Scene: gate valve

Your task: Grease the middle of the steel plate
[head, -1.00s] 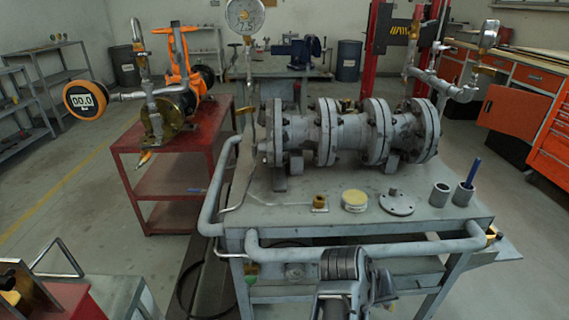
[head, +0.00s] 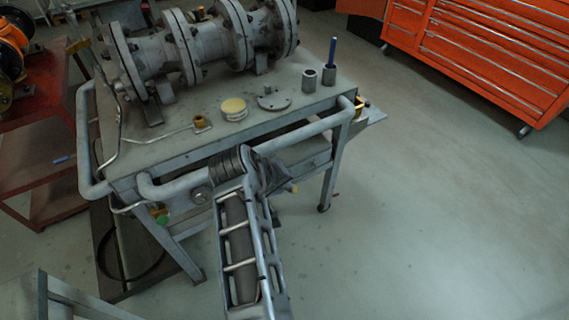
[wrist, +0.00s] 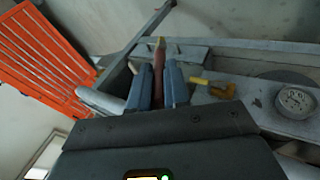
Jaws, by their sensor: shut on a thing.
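In the wrist view, my gripper (wrist: 159,85) is shut on a slim red-brown tool (wrist: 158,66) with a yellowish tip, pointing away from the camera. I cannot tell for sure that it is a brush. In the head view my arm hides the fingers. A round grey metal disc with a small knob (head: 274,102) lies on the cart top; I cannot tell whether it is the steel plate. A round pale-yellow-lidded tin (head: 234,107) stands to its left. My gripper is apart from both.
A grey cart (head: 180,148) with tube handles carries a flanged pipe assembly (head: 190,50). A brass fitting (head: 201,121) and two grey cylinders, one with a blue stick (head: 332,60), stand on it. Floor at right is clear.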

